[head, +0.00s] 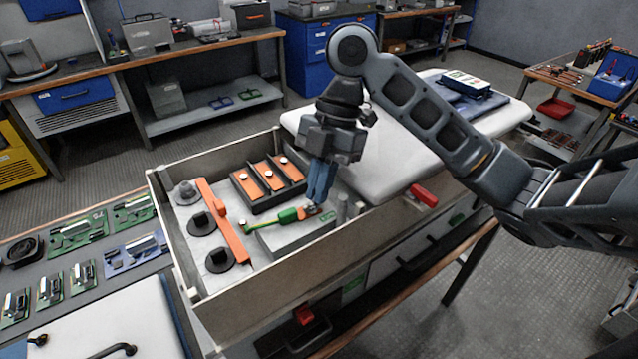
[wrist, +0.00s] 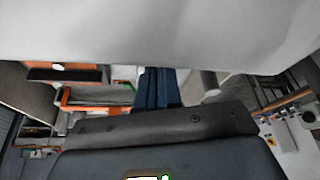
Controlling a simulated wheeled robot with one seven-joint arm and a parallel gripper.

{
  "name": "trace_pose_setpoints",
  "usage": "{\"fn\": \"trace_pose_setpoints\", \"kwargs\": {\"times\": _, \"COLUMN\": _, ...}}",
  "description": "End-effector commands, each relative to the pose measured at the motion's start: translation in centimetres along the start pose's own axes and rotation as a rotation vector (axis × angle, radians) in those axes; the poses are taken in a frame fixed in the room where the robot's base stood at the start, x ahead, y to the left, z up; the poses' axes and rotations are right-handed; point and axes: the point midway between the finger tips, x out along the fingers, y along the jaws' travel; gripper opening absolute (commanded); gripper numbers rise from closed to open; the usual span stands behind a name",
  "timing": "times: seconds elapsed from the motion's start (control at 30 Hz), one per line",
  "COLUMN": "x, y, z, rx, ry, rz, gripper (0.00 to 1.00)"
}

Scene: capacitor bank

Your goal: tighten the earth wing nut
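The green-and-yellow earth lead (head: 275,222) lies across the open cabinet and ends in a green part and a small copper-coloured end (head: 313,210) near a grey block. My gripper (head: 318,200) points down with its blue fingers at this end. In the wrist view the blue fingers (wrist: 161,90) are close together, side by side. The earth wing nut cannot be made out; the fingertips cover that spot. I cannot tell whether the fingers touch or grip it.
The cabinet's wall (head: 265,298) surrounds the parts. Inside are orange-topped units (head: 268,176), an orange bar (head: 222,222) and dark round terminals (head: 219,260). A pale cover (head: 385,165) lies behind and right of my gripper, with a red block (head: 424,195) at its edge.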

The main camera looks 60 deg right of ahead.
Motion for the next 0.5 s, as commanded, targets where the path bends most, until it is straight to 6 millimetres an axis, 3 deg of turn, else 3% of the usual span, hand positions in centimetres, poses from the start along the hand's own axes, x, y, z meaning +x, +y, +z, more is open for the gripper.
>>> {"fn": "trace_pose_setpoints", "kwargs": {"times": 0.17, "x": -0.26, "y": 0.06, "z": -0.01, "rx": 0.0, "ry": 0.0, "rz": 0.006, "gripper": 0.0}}
{"fn": "trace_pose_setpoints", "kwargs": {"times": 0.4, "x": -0.18, "y": 0.04, "z": -0.01, "rx": -0.001, "ry": 0.0, "rz": 0.004, "gripper": 0.25}}
{"fn": "trace_pose_setpoints", "kwargs": {"times": 0.5, "x": -0.14, "y": 0.03, "z": -0.01, "rx": -0.001, "ry": 0.0, "rz": 0.003, "gripper": 0.31}}
